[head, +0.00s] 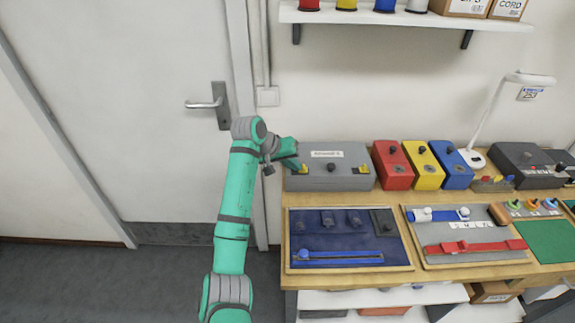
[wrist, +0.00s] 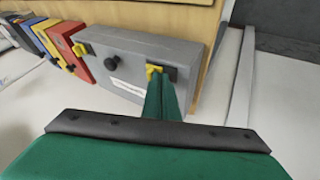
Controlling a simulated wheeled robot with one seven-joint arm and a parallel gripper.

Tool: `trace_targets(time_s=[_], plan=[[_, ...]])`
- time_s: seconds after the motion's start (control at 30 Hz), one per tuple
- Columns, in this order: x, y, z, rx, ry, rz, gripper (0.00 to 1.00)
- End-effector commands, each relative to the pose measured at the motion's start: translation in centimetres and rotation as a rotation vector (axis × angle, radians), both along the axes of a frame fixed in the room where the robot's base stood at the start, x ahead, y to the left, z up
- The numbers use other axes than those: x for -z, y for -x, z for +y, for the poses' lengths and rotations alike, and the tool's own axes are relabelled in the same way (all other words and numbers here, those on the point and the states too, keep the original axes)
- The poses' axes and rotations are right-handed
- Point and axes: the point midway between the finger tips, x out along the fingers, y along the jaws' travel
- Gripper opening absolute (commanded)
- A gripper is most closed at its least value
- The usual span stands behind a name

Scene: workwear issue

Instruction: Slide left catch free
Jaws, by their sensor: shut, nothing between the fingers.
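A grey box (head: 327,180) with a white label stands at the back left of the bench; it also shows in the wrist view (wrist: 140,62). Its left yellow catch (head: 304,170) sits on a dark plate and appears at the right in the wrist view (wrist: 152,70). A second yellow catch (head: 363,169) is at the box's right end. A black knob (head: 331,167) sits between them. My gripper (head: 298,166) is shut and empty, its green fingertips (wrist: 164,82) right at the left catch. I cannot tell whether they touch it. The fingertips partly cover the plate.
Red (head: 392,167), yellow (head: 423,166) and blue (head: 453,166) boxes stand to the right of the grey box. A navy board (head: 345,225) with a blue slider lies in front. A door with a handle (head: 207,104) is at the left.

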Motion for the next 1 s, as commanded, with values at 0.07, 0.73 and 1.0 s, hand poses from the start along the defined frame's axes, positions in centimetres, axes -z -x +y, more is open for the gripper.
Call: trace_targets(time_s=[0.07, 0.73, 1.0], plan=[[0.0, 0.0, -0.5, 0.001, 0.001, 0.0, 0.0], [-0.3, 0.1, 3.6, 0.003, 0.001, -0.002, 0.0], [-5.0, 2.2, 6.2, 0.004, -0.001, -0.004, 0.0]])
